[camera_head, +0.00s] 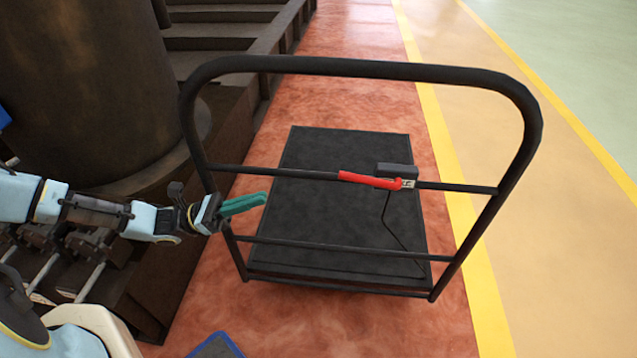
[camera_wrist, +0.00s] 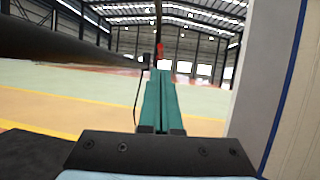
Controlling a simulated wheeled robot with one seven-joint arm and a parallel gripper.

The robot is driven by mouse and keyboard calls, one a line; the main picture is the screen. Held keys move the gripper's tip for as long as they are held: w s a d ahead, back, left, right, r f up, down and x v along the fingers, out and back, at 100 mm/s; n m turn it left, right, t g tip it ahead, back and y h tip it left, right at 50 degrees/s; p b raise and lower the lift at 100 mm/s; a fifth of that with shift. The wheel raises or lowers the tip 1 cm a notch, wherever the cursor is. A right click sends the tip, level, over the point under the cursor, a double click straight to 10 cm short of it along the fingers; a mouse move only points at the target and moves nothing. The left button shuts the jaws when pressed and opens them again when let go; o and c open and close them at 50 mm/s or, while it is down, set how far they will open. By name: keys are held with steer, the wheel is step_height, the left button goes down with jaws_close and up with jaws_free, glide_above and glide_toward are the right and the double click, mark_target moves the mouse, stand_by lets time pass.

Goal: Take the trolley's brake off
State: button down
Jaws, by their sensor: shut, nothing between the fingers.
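The trolley (camera_head: 350,150) has a black flat deck and a tall black tubular handle frame with two crossbars. A red brake lever (camera_head: 368,180) lies along the upper crossbar, pointing left from a dark bracket (camera_head: 397,169). A thin black cable runs down from the bracket to the frame's foot. My gripper (camera_head: 264,198) has teal fingers, shut and empty, near the frame's left upright. In the head view it appears left of the lever and apart from it. In the wrist view the fingers (camera_wrist: 160,78) point toward the small red lever (camera_wrist: 159,50).
A large dark cylindrical machine (camera_head: 90,90) and dark steps (camera_head: 220,30) stand at the left. A yellow line (camera_head: 430,100) runs along the reddish floor at right, with open floor beyond. A blue-edged object (camera_head: 215,346) shows at the bottom.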

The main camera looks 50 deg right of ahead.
steer(key=p+x, duration=0.2)
steer(key=x, duration=1.2)
